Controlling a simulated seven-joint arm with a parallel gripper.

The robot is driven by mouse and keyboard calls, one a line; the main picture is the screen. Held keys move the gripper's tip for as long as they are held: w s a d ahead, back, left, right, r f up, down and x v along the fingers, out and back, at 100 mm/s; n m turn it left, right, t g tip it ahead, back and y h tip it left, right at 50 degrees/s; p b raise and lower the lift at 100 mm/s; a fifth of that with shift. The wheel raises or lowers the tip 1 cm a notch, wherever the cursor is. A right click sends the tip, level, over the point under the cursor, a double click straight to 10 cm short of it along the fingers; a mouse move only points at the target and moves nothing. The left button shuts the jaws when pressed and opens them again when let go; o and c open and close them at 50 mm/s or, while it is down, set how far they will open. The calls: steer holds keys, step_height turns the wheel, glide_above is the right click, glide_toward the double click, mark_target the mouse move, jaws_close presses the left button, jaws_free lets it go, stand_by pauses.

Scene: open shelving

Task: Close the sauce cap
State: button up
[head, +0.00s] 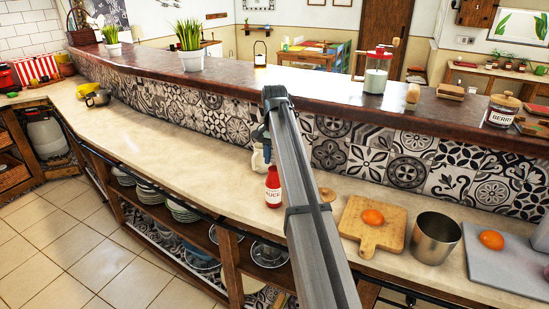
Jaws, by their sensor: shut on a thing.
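The red sauce bottle (273,190) stands upright on the light counter, left of my arm. Its white lettering is partly visible. My gripper (261,158) is small and pale at the end of my grey arm. In the picture it is just above and to the left of the bottle's top. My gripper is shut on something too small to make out. I cannot tell whether it touches the bottle. The sauce cap cannot be clearly made out. A round tan object (327,195) lies right of the bottle, partly hidden by my arm.
Right of my arm are a wooden board (355,216) with an orange-red round item (373,217), a metal cup (434,238) and a grey board (500,268). A tiled wall and raised dark ledge (190,78) run behind. The counter left of the bottle is clear.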

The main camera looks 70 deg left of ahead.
steer(key=shift+s+d+f+t+y, duration=0.2)
steer(key=shift+s+d+t+y, duration=0.15)
steer(key=shift+t+y, duration=0.65)
steer(key=shift+y, duration=0.1)
steer(key=o, duration=1)
steer(key=shift+o, duration=0.2)
steer(key=v, duration=1.3)
steer(key=shift+r, duration=0.35)
steer(key=shift+s, duration=0.15)
